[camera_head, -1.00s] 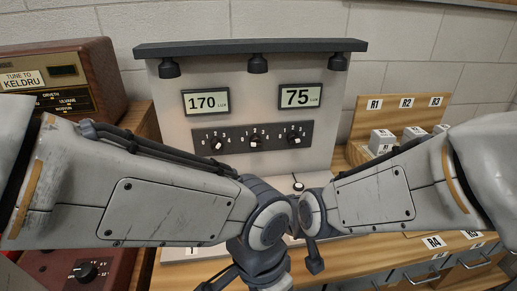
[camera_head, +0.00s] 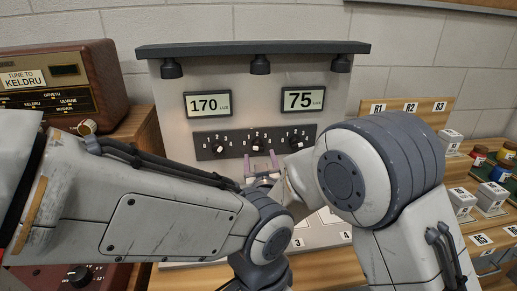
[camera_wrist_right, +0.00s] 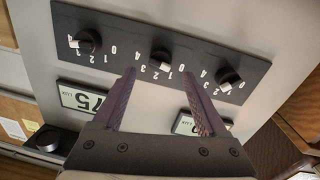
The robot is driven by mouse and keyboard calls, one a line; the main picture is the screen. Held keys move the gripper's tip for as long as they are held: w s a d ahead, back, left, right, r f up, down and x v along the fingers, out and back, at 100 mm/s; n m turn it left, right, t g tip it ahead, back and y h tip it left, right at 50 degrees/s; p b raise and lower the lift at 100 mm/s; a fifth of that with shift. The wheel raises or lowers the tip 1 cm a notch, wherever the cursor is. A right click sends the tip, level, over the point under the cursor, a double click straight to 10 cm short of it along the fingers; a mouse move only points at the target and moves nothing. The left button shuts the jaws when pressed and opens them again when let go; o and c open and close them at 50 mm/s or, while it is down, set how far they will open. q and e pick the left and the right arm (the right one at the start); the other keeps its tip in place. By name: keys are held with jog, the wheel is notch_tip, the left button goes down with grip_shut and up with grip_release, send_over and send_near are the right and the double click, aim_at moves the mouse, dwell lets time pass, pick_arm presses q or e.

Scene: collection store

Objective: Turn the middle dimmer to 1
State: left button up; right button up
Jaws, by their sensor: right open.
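The middle dimmer (camera_head: 258,144) is a black knob with a small scale on a dark panel (camera_head: 236,144), between the left dimmer (camera_head: 218,147) and the right dimmer (camera_head: 295,140). My right gripper (camera_head: 261,160) is open and empty, with purple fingers pointing at the panel just below the middle dimmer. In the right wrist view, turned about upside down, the fingertips of this gripper (camera_wrist_right: 159,74) stand on either side of the middle dimmer (camera_wrist_right: 160,62), apparently short of it. I cannot read its setting surely. My left arm crosses the lower left; its gripper is not visible.
Above the panel, the left display (camera_head: 208,104) reads 170 lux and the right display (camera_head: 303,98) reads 75. Lamps hang from a dark bar (camera_head: 250,47). A brown radio (camera_head: 62,82) stands at left. Labelled blocks (camera_head: 463,201) stand at right.

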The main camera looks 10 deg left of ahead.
aim_at(258, 149)
jog(key=x, duration=0.5)
jog(key=shift+p, duration=0.3)
